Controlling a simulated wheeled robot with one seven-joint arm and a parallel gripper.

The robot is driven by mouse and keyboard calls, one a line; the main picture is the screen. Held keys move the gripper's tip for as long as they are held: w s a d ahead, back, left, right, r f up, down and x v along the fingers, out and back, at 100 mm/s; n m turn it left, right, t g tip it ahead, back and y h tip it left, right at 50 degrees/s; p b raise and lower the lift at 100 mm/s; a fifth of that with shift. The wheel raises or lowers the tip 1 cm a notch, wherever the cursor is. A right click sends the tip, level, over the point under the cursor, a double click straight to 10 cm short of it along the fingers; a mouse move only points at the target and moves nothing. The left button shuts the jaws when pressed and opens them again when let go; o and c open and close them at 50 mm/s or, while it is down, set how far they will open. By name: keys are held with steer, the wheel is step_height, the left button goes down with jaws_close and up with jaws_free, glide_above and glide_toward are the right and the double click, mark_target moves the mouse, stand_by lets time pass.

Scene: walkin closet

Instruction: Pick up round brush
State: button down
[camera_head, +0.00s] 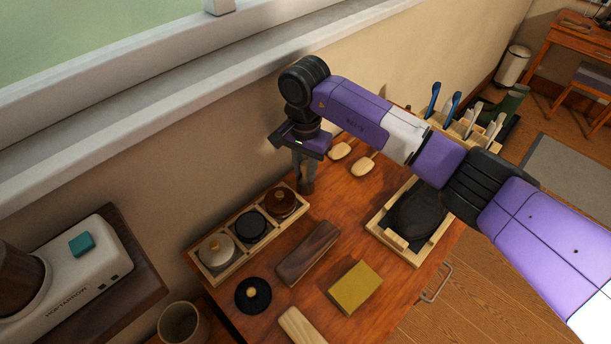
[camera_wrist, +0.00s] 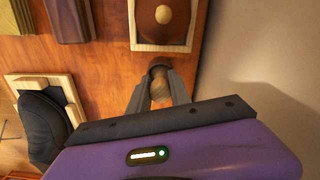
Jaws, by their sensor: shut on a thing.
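My gripper (camera_head: 306,184) points down at the back of the wooden dresser top, just beyond the far end of the brush tray. It is shut on a small brush with a round wooden handle (camera_wrist: 160,89) and a dark brown end (camera_wrist: 160,68). In the wrist view the two fingers (camera_wrist: 160,95) flank the handle. In the head view only the brown end (camera_head: 307,188) shows below the fingers. I cannot tell whether it touches the dresser top. The tray (camera_head: 219,282) holds three round knobbed pieces: cream (camera_head: 216,253), black (camera_head: 250,228) and brown (camera_head: 281,203).
A loose black round piece (camera_head: 253,295), a dark wooden block (camera_head: 308,254) and a yellow block (camera_head: 355,288) lie in front. Wooden-backed brushes (camera_head: 363,165) lie behind my gripper. A tray with a black shoe-like item (camera_head: 418,212) is right. The wall is close behind.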

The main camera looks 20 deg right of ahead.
steer(key=shift+r, duration=0.15)
step_height(320, 180, up, 7)
steer(key=shift+b, duration=1)
steer(key=s+d+b, duration=0.2)
steer(key=s+d, duration=0.1)
steer(key=s, duration=0.5)
steer(key=s+d+b, duration=0.1)
steer(key=s+d, duration=0.2)
steer(key=s, duration=0.5)
steer(key=shift+s+d+b, duration=0.35)
steer(key=shift+d+b, duration=0.05)
